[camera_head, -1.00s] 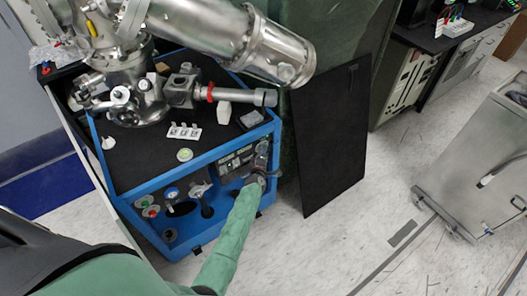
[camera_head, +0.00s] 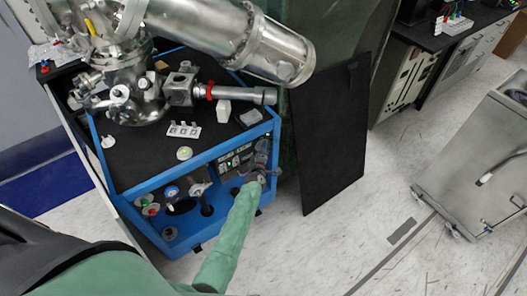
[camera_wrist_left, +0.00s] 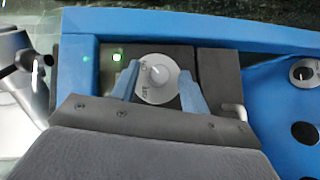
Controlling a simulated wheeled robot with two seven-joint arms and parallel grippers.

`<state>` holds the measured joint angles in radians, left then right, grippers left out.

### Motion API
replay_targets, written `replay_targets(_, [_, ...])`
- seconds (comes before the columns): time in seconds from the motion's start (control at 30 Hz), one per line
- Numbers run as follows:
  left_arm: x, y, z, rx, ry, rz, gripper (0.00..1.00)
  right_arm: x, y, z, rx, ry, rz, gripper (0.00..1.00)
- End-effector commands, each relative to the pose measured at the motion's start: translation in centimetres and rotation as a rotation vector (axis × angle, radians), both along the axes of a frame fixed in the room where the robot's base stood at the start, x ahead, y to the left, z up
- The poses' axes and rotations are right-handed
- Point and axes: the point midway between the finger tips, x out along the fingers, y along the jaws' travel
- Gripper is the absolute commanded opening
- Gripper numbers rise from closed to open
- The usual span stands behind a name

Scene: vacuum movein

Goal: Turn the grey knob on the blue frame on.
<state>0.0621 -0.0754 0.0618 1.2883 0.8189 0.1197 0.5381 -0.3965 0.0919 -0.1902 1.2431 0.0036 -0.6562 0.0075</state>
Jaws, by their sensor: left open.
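The grey knob (camera_wrist_left: 157,73) sits on a pale round dial in the left wrist view, beside a small lit green lamp (camera_wrist_left: 117,57). It belongs to a dark panel in the blue frame (camera_head: 137,187), whose bar also crosses the top of the left wrist view (camera_wrist_left: 235,37). My left gripper (camera_head: 262,170) is at the frame's right front corner and hides the knob in the head view. In the left wrist view its blue fingers (camera_wrist_left: 158,88) are open, one on each side of the knob. Contact with the knob cannot be told. My right gripper is not in view.
Metal chamber parts (camera_head: 128,95) stand on the frame's black top. Other dials and valve handles (camera_head: 170,192) lie left of the gripper. A black board (camera_head: 330,140) leans close on the right. A metal cart (camera_head: 475,150) stands farther right, with clear floor between.

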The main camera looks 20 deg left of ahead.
Motion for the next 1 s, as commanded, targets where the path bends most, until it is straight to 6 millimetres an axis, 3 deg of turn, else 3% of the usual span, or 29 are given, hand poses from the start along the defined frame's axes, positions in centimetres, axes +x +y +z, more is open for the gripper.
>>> replay_targets(0.1, [-0.9,-0.1,0.2,0.000,0.002,0.000,0.45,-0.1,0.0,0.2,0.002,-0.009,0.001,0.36])
replay_targets(0.4, [-4.9,-0.7,0.9,0.001,0.001,-0.001,0.45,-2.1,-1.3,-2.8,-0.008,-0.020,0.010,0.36])
replay_targets(0.6, [-6.9,-1.0,1.1,0.000,0.001,-0.001,0.45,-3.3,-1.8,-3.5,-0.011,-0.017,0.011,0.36])
replay_targets(1.0, [-7.5,-1.1,1.1,0.000,0.001,-0.001,0.45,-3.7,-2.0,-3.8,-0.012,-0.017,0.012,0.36])
